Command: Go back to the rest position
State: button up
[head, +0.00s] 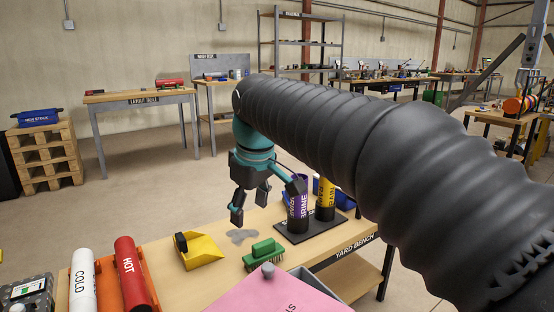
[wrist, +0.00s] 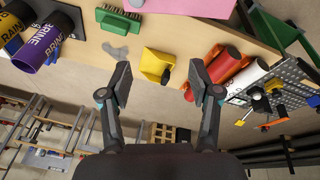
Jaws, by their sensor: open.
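My gripper (head: 252,205) is open and empty above the yard bench (head: 341,250), in front of the purple BRINE pipe (head: 297,201). In the wrist view my gripper (wrist: 158,90) has its two fingers wide apart with nothing between the pads. The purple pipe and a yellow DRAIN pipe (head: 325,196) stand upright on a dark stand (head: 311,228). Both pipes also show at the top left of the wrist view. My arm partly covers the pipes and the bench's right side.
On the bench lie a yellow dustpan (head: 200,253), a green brush (head: 264,253), a grey patch (head: 240,236), a red HOT pipe (head: 135,275), a white COLD pipe (head: 83,283) and a pink sheet (head: 278,293). Behind stand a pallet stack (head: 44,158) and a layout table (head: 140,97). Floor between is clear.

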jog(key=s+d+f+m+t, duration=0.1)
jog(key=s+d+f+m, duration=0.4)
jog(key=s+d, duration=0.5)
jog(key=s+d+f+m+t+h, duration=0.1)
jog(key=s+d+f+m, duration=0.4)
jog(key=s+d+f, duration=0.4)
jog(key=shift+s+d+f+m+t, duration=0.4)
jog(key=shift+s+d, duration=0.3)
jog(key=shift+d, duration=0.35)
